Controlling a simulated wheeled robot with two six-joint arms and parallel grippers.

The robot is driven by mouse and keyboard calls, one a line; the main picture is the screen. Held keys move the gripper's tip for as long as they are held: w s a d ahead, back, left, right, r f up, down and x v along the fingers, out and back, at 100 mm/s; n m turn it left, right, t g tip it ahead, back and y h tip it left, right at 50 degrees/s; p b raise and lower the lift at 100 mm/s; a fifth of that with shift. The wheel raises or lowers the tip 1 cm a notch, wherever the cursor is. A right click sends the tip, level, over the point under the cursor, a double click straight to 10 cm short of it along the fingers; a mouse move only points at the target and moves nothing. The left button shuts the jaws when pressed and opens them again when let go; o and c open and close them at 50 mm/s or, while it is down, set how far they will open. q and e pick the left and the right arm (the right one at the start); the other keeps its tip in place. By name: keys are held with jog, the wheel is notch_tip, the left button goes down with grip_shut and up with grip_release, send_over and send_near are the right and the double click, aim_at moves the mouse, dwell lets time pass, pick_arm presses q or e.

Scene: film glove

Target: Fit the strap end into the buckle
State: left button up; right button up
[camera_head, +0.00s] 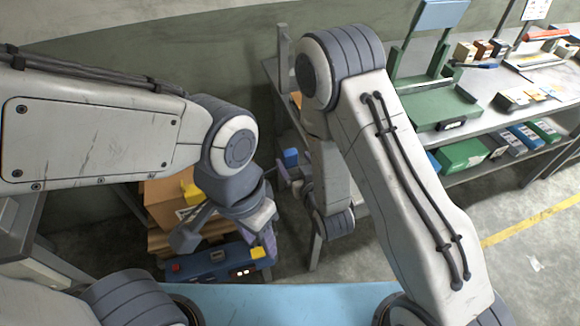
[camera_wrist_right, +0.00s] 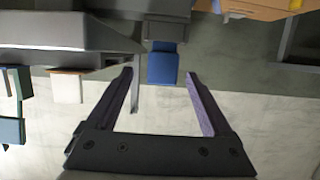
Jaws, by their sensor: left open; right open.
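I cannot make out the strap end or the buckle in either view. My left gripper (camera_head: 268,238) hangs at the lower middle of the head view, in front of the cardboard box and by the blue case; its fingers are partly hidden by its wrist. My right gripper (camera_head: 292,178) is a little higher, beside the table leg, and is small and partly covered by its arm. In the right wrist view my right gripper (camera_wrist_right: 160,76) has its two purple fingers wide apart with nothing held. A blue block (camera_wrist_right: 163,66) shows beyond the gap between the fingertips.
A cardboard box (camera_head: 163,205) stands on a wooden pallet at the left, with a blue case (camera_head: 215,261) in front. A grey workbench (camera_head: 476,118) at the right carries a green stand (camera_head: 432,104) and small boxes. Its lower shelf holds a green box (camera_head: 462,154). Open floor (camera_head: 530,240) lies at the right.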

aim_at(287, 151)
jog(key=b, duration=0.1)
jog(key=w+f+b, duration=0.1)
jog(key=b, duration=0.1)
jog(key=shift+w+a, duration=0.1)
jog(key=shift+a, duration=0.1)
jog(key=shift+w+r+b, duration=0.15)
jog(key=shift+b, duration=0.2)
jog(key=p+x, duration=0.1)
jog(key=x, duration=0.3)
jog(key=shift+w+a+p, duration=0.2)
jog(key=shift+a+p, duration=0.05)
jog(key=shift+p, duration=0.1)
jog(key=shift+w+a+f, duration=0.1)
jog(key=shift+w+f, duration=0.1)
jog(key=shift+w, duration=0.1)
pick_arm(q)
notch_tip(287, 151, down, 3)
jog(key=shift+f, duration=0.1)
pick_arm(e)
jog(key=shift+c, duration=0.3)
grip_shut()
